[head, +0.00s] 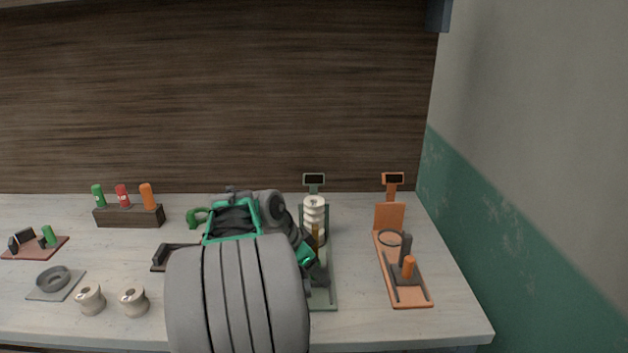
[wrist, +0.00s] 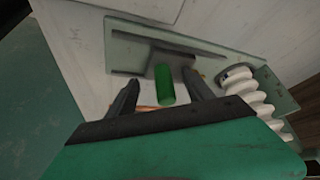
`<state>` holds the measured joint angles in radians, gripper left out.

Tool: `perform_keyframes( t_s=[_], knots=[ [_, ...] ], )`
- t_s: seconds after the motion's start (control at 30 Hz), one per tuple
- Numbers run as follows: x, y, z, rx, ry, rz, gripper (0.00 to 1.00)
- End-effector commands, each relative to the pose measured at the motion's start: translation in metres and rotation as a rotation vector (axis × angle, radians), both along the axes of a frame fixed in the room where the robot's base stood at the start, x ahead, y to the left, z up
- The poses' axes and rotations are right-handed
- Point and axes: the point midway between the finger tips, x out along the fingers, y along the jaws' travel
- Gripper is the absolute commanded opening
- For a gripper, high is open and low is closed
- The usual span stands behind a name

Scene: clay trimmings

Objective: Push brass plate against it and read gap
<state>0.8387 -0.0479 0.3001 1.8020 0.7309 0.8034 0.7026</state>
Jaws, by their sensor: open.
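A green gauge (head: 331,292) with a small display on a post stands right of my arm in the head view. A white ribbed piece (head: 313,207) sits on it toward the back and shows at the right in the wrist view (wrist: 243,88). A thin brass plate (head: 316,236) stands upright in front of the ribbed piece; I cannot tell whether they touch. My gripper (wrist: 163,80) is open, its fingers on either side of a green handle (wrist: 164,88) on a dark slider (wrist: 172,56). I cannot tell whether either finger touches the handle. The display reading is too small to read.
An orange gauge (head: 405,292) with a grey slider stands at the right. A wooden block (head: 130,217) with green, red and orange pegs is at the back left. Two spools (head: 134,302) and a grey ring (head: 53,279) are at the front left. A wall closes the right side.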

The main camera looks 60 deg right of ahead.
Motion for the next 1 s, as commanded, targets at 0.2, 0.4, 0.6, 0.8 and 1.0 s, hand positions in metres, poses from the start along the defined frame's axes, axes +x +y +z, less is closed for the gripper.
perform_keyframes(
  t_s=[0.2, 0.4, 0.6, 0.8, 1.0],
  knots=[
    [0.001, 0.0, 0.0, -0.001, -0.001, 0.002, 0.82],
    [0.001, 0.0, 0.0, -0.001, -0.001, 0.002, 0.91],
    [0.001, 0.0, 0.005, -0.001, -0.001, 0.002, 0.91],
    [0.001, 0.0, 0.033, -0.002, -0.001, 0.002, 0.91],
    [0.001, 0.0, 0.061, 0.0, -0.002, 0.002, 0.91]
  ],
)
